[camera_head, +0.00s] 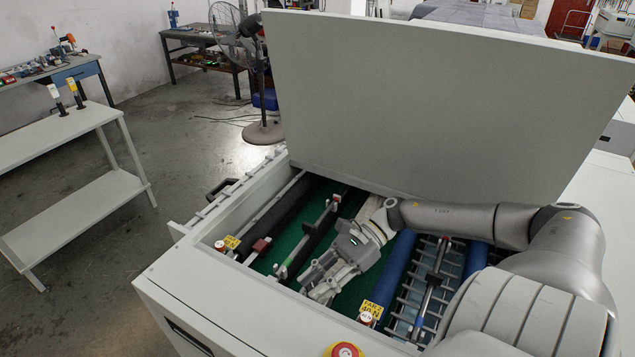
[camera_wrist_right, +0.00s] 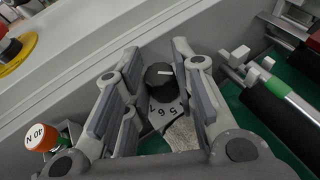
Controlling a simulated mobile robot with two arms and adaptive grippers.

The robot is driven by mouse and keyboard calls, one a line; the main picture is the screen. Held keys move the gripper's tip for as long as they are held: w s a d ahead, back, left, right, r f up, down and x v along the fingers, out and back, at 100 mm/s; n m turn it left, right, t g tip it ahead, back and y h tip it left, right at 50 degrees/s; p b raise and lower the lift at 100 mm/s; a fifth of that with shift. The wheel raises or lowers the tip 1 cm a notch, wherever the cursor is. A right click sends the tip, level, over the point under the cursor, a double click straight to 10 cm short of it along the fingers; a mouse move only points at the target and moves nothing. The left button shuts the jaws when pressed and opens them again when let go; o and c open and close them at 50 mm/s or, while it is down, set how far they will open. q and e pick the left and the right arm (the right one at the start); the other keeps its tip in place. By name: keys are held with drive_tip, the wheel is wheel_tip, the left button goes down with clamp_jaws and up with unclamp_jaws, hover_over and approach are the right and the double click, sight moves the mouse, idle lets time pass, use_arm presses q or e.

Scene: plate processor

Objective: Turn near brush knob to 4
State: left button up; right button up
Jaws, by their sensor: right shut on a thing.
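The black brush knob (camera_wrist_right: 160,84) shows in the right wrist view, with a white pointer line on its top. Part of its dial (camera_wrist_right: 165,108) shows, with the figures 5, 6 and 7 readable; I cannot tell exactly which figure the pointer marks. My right gripper (camera_wrist_right: 155,66) has its fingers on both sides of the knob and is shut on it. In the head view my right gripper (camera_head: 319,284) reaches down inside the machine's near wall and hides the knob. My left gripper is in neither view.
The machine's lid (camera_head: 450,100) stands open behind my right arm. Blue rollers (camera_head: 390,270) and a bar (camera_head: 305,240) flank the gripper.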

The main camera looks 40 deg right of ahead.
drive_tip(key=o, duration=1)
drive_tip(key=shift+o, duration=0.2)
